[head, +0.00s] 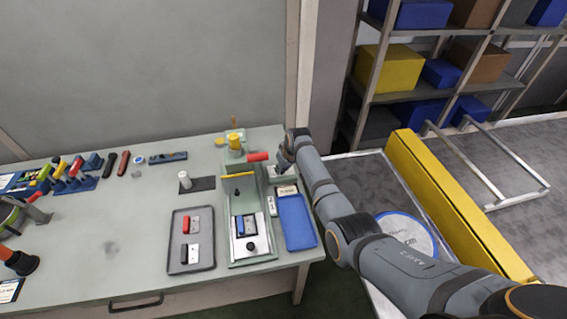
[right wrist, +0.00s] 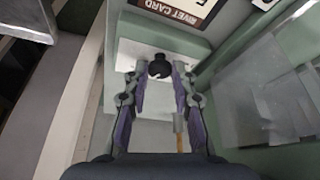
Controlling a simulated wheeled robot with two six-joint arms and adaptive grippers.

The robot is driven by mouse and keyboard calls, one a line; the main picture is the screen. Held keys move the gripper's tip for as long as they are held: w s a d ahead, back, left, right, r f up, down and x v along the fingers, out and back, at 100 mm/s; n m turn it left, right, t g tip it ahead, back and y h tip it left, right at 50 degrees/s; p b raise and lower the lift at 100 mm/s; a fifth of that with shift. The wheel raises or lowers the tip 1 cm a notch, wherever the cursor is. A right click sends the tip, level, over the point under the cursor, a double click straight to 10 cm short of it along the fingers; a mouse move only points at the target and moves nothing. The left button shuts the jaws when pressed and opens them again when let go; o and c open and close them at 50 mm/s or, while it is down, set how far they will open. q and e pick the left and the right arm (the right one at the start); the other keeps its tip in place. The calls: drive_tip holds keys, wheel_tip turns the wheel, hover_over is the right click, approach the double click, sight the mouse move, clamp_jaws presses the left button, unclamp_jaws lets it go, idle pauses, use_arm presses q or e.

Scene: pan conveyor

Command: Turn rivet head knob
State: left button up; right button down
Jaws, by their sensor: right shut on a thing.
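The black round rivet head knob (right wrist: 160,67) sits between the fingertips of my right gripper (right wrist: 162,72) in the right wrist view, in front of a pale plate. The right gripper is shut on it. In the head view my right gripper (head: 284,163) is at the back right of the green press fixture (head: 232,205), and the knob is hidden there. The fixture has a red handle (head: 258,156) and a yellow cap (head: 235,140).
A grey tray (head: 178,262) with red and black-handled parts lies left of the fixture, and a blue tray (head: 297,225) right of it. A rivet card (right wrist: 180,10) lies beyond the knob. Several tools stand at the bench's left. The bench's middle left is clear.

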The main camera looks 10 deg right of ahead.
drive_tip(key=shift+m+h+p, duration=0.3)
drive_tip(key=shift+m, duration=0.3)
drive_tip(key=c, duration=1.1)
unclamp_jaws()
drive_tip(key=v, duration=1.2)
drive_tip(key=shift+f, duration=0.1)
